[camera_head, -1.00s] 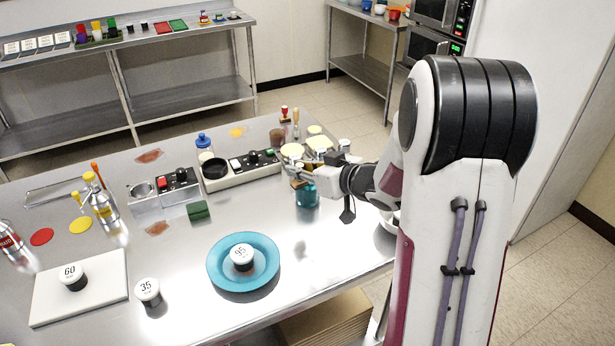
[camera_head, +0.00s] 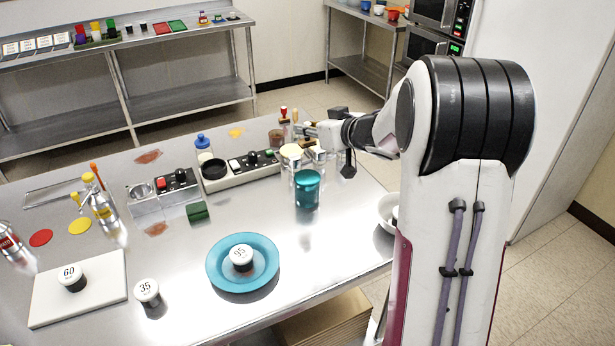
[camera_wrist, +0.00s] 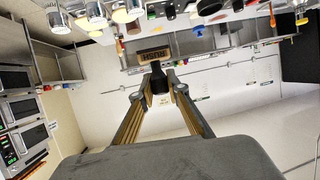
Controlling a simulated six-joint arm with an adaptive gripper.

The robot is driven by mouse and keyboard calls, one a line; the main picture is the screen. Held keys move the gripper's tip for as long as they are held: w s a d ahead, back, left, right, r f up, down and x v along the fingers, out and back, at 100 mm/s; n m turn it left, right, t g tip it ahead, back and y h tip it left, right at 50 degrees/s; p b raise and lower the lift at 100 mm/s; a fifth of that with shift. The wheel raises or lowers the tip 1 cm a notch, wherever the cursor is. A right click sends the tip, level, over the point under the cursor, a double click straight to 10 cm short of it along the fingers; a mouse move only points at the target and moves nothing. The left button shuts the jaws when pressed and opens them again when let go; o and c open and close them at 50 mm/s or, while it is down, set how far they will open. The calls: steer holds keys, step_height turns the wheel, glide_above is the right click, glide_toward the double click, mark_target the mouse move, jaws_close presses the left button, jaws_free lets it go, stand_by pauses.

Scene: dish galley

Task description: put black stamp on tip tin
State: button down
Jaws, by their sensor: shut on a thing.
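My gripper (camera_wrist: 162,88) is shut on a black stamp, seen in the wrist view. The stamp has a black handle between the fingertips and a brown block (camera_wrist: 155,54) with reversed lettering like RUSH. In the head view, my gripper (camera_head: 308,130) is over the back right of the table; the held stamp is hard to make out there. A teal cylindrical container (camera_head: 307,190) stands upright on the table, in front of and below my gripper. I cannot tell for sure which container is the tip tin.
A control panel (camera_head: 240,172) and a red-handled stamp (camera_head: 284,118) are near my gripper. A teal plate (camera_head: 243,284) holding a 95 weight, a 35 weight (camera_head: 147,292) and a white board (camera_head: 110,310) are nearer. A white bowl (camera_head: 384,222) sits at the right edge.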

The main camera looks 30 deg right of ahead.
steer(key=shift+f, duration=0.15)
glide_above(308, 177)
steer(key=shift+w+f, duration=0.1)
steer(key=shift+f, duration=2.85)
steer(key=shift+f, duration=0.1)
steer(key=shift+f, duration=1.8)
steer(key=shift+f, duration=0.15)
steer(key=c, duration=2)
jaws_free()
steer(key=shift+o, duration=0.2)
steer(key=shift+r, duration=0.2)
